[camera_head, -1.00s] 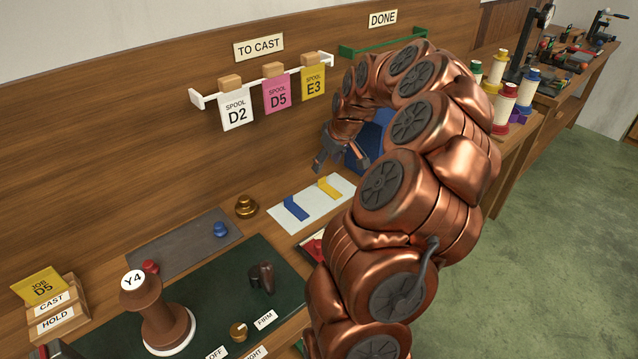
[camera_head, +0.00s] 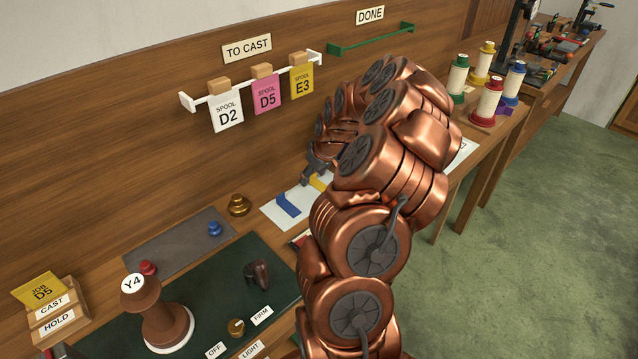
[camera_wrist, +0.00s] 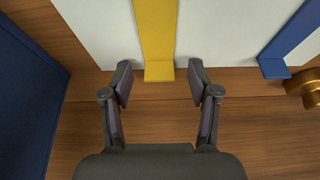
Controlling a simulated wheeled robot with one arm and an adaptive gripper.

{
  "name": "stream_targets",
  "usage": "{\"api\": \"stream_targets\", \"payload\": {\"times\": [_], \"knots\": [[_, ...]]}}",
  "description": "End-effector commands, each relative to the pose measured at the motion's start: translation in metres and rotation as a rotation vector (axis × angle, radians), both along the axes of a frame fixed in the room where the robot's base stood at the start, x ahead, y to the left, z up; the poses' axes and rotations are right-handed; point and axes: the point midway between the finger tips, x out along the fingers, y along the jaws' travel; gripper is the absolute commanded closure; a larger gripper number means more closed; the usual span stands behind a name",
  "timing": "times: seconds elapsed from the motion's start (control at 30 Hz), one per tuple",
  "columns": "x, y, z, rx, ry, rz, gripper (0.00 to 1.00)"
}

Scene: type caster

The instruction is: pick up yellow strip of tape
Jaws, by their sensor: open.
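The yellow strip of tape (camera_wrist: 155,32) lies on a white sheet (camera_wrist: 100,30), with a small folded tab at its near end. In the head view the yellow strip (camera_head: 320,182) is partly hidden behind my arm. My gripper (camera_wrist: 159,78) is open and empty, its two fingertips on either side of the strip's tab end, with gaps on both sides. I cannot tell how far above the table the fingertips are. In the head view my gripper (camera_head: 312,172) is just over the back of the white sheet, partly hidden by my arm.
A blue strip (camera_head: 288,204) lies on the same sheet beside the yellow one. A brass knob (camera_head: 238,205) stands left of the sheet. A dark blue object (camera_wrist: 22,95) is at the left in the wrist view. Hanging spool cards (camera_head: 265,95) are on the wall behind.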

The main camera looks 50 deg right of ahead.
Motion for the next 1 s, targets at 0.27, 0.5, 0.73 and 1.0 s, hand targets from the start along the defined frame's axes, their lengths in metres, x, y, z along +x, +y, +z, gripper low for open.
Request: {"api": "stream_targets", "payload": {"times": [0.27,0.5,0.73,1.0], "knots": [[0.0001,-0.0002,0.0000,0.000,0.000,0.000,0.56],[0.0000,-0.0002,0.0001,0.000,0.000,0.000,0.81],[0.0001,-0.0002,0.0002,0.000,0.000,0.000,0.83],[0.0010,-0.0011,0.0083,-0.003,-0.003,-0.001,0.83]]}}
